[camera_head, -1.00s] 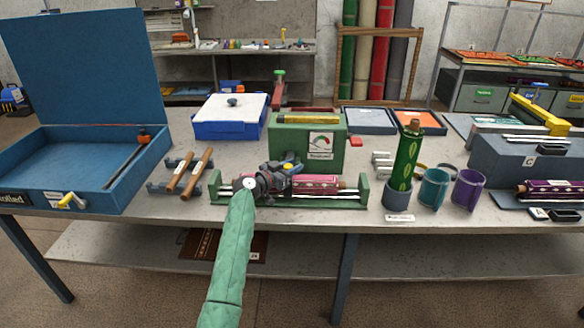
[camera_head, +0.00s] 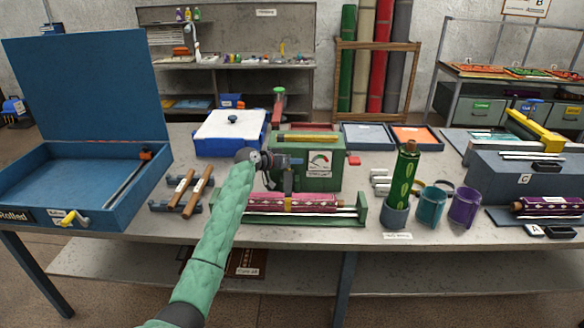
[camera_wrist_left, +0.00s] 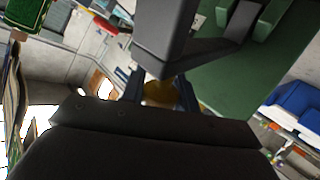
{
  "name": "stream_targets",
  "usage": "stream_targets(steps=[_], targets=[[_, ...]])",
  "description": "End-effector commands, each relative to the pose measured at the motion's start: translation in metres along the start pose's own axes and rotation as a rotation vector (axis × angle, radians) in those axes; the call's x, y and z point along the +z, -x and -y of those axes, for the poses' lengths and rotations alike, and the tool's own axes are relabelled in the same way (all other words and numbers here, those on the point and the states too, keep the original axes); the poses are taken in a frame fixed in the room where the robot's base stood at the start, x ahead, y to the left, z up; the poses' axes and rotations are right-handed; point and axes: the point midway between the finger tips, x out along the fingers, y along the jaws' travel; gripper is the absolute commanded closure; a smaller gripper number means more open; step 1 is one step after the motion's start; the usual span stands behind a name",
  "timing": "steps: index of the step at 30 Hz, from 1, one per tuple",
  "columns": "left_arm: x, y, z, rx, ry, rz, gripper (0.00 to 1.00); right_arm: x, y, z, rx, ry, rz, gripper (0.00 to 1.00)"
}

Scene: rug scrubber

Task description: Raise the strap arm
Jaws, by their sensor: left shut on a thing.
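The green cradle (camera_head: 362,211) stands at the front middle of the table. A pink patterned rolled rug (camera_head: 318,200) lies across it. My left gripper (camera_head: 288,190) hangs over the cradle with its fingers pointing down in front of the green box. It is shut on a small yellow piece (camera_head: 288,204) at the rug roll. The yellow piece also shows between the dark fingers in the left wrist view (camera_wrist_left: 160,92). I cannot tell how this piece joins a strap arm; the gripper and my green-sleeved forearm hide the cradle's left part. My right gripper is not in view.
A green box (camera_head: 330,170) with a dial stands close behind the cradle. Two wooden-handled tools (camera_head: 197,192) lie left of my forearm, near an open blue case (camera_head: 95,180). A green bottle-like roll (camera_head: 404,175) and cups (camera_head: 432,207) stand to the right.

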Motion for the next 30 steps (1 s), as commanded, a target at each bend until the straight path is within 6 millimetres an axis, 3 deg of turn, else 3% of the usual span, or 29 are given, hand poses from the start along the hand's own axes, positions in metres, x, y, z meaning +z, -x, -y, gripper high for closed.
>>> stream_targets(steps=[9,22,23,24,26,30], targets=[[-0.0127,-0.0051,0.0058,-0.001,0.057,0.055,1.0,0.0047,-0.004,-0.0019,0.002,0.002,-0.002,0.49],[-0.013,-0.0057,0.0063,0.0,0.062,0.061,1.0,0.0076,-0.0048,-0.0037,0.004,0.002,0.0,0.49],[-0.0129,-0.0057,0.0063,0.0,0.062,0.06,0.64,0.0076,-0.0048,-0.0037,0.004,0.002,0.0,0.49],[-0.0129,-0.0057,0.0063,0.0,0.062,0.06,0.56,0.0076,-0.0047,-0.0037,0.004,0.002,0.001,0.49],[-0.0128,-0.0058,0.0062,0.0,0.062,0.061,0.49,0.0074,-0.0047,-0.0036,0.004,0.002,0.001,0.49],[-0.0125,-0.0059,0.0061,0.0,0.062,0.061,0.49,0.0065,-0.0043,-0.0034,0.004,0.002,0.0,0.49]])
